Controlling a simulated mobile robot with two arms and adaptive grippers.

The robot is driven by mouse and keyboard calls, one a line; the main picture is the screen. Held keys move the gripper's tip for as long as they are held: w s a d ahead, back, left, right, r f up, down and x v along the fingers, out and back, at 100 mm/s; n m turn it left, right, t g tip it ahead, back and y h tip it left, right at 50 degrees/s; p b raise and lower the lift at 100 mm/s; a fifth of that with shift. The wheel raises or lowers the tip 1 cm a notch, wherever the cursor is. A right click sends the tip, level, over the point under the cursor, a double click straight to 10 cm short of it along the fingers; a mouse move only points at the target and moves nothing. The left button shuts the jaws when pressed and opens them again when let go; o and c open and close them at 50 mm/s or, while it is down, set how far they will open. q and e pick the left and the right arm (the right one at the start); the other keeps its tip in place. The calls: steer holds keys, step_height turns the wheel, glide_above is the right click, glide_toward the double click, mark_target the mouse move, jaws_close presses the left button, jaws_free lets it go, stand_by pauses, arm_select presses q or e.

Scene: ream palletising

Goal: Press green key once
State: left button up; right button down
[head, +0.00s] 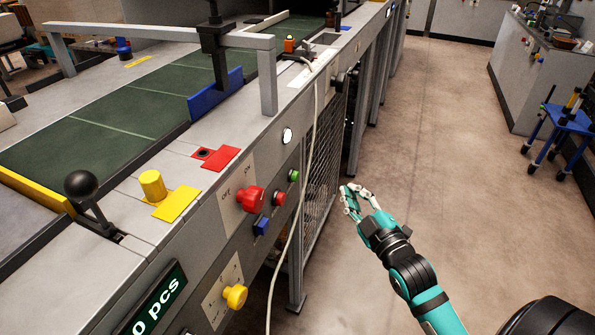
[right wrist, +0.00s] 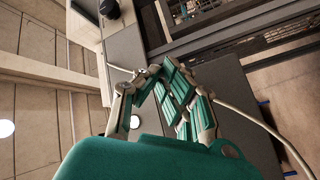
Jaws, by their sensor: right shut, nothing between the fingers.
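The green key (head: 294,176) is a small round button on the machine's front panel (head: 236,203) in the head view. It sits just above a small red button (head: 278,198) and right of a large red mushroom knob (head: 250,199). My right gripper (head: 347,191) is shut and empty, out over the floor to the right of the green key and apart from the panel. In the right wrist view its fingers (right wrist: 150,72) come together at the tips, and the green key cannot be made out there. My left gripper is not in view.
A blue switch (head: 261,225) and a yellow knob (head: 235,296) stick out lower on the panel. A pale cable (head: 301,205) hangs down the front between the green key and my right gripper. The aisle floor (head: 470,200) is clear; a blue stool (head: 565,120) stands at right.

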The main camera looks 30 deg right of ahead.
mark_target(295, 176)
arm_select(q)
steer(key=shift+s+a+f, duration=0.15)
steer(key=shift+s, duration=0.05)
arm_select(e)
steer(key=w+a, duration=0.5)
steer(key=w, duration=0.1)
steer(key=shift+w+a, duration=0.3)
steer(key=shift+a, duration=0.1)
steer(key=shift+r, duration=0.1)
stand_by(1.4)
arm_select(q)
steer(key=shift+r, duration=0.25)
arm_select(e)
steer(key=shift+w+a, duration=0.25)
steer(key=shift+w, duration=0.05)
